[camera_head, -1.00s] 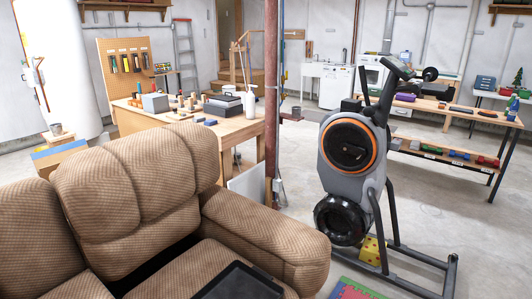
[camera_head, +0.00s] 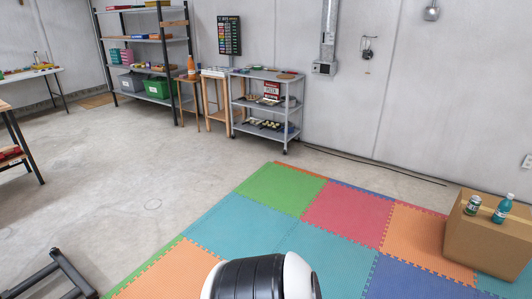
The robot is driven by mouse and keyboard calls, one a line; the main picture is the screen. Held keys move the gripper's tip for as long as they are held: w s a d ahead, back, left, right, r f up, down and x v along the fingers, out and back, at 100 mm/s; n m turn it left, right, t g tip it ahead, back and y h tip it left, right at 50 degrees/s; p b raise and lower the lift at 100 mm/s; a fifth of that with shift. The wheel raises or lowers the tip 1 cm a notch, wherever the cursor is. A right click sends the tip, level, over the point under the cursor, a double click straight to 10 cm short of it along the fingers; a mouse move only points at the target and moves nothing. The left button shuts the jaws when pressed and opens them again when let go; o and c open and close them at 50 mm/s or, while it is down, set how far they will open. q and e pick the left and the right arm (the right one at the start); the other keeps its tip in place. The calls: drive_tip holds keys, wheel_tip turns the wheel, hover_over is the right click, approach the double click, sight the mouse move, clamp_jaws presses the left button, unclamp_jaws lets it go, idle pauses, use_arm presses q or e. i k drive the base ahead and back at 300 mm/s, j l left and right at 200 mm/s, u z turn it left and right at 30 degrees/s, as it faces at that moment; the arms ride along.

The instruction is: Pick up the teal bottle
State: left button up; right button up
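The teal bottle (camera_head: 503,209) stands upright on top of a cardboard box (camera_head: 470,240) at the right edge of the head view. It has a light-coloured cap. A smaller dark green can or jar (camera_head: 473,205) with a pale label stands just left of it on the same box, apart from it. Neither of my grippers is in view, so their distance from the bottle and their state do not show.
Coloured foam mats (camera_head: 345,218) cover the floor around the box. A grey metal cart (camera_head: 266,104), wooden stools (camera_head: 190,104) and a shelf rack (camera_head: 145,55) stand along the back wall. A black metal frame (camera_head: 48,275) lies at bottom left. The middle concrete floor is clear.

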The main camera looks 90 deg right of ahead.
sight(504, 206)
drive_tip(key=z, duration=4.5)
drive_tip(key=i+z, duration=0.15)
drive_tip(key=i, duration=0.35)
